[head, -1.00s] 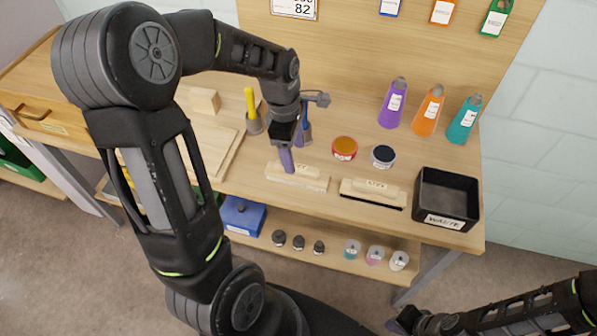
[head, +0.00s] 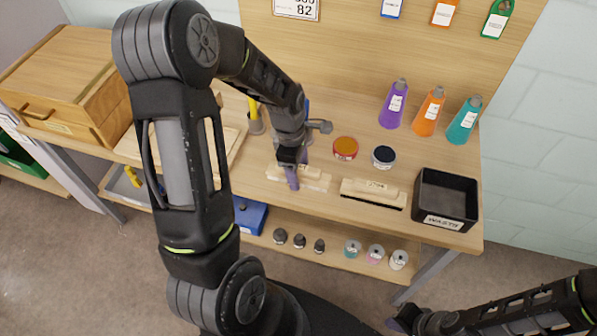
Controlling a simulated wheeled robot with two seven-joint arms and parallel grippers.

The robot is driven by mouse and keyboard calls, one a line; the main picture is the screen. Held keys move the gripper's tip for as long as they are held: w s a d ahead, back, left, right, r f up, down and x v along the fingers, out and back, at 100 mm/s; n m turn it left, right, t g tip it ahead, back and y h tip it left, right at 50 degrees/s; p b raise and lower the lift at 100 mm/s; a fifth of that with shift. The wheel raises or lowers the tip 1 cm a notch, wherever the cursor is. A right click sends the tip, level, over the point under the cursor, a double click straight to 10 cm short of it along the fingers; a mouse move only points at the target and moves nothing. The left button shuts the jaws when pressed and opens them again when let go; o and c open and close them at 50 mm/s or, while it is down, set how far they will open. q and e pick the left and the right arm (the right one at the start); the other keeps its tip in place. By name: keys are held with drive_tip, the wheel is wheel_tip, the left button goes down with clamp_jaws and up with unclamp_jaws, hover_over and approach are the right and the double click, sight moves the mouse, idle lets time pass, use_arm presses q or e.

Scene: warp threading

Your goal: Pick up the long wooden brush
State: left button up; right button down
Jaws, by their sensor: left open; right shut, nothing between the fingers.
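Two wooden brushes lie along the front of the workbench in the head view. The left brush (head: 314,180) has a pale wooden handle and light bristles. The right brush (head: 372,190) has a similar wooden back with a label and dark bristles. My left gripper (head: 292,180) points down at the left brush, its purple fingers over the handle and hiding part of it. It is open; whether the fingers straddle the handle is unclear. My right gripper (head: 400,324) is shut and empty, low at the bottom edge, away from the bench.
A black waste bin (head: 447,199) stands right of the brushes. Red (head: 345,148) and dark (head: 383,156) jars sit behind them. Purple (head: 393,105), orange (head: 428,112) and teal (head: 464,120) bottles stand further back. A wooden chest (head: 65,80) stands at the left.

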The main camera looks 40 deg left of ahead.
use_arm(q)
drive_tip(key=shift+f, duration=0.15)
drive_tip(key=shift+c, duration=0.4)
clamp_jaws()
idle(0.6)
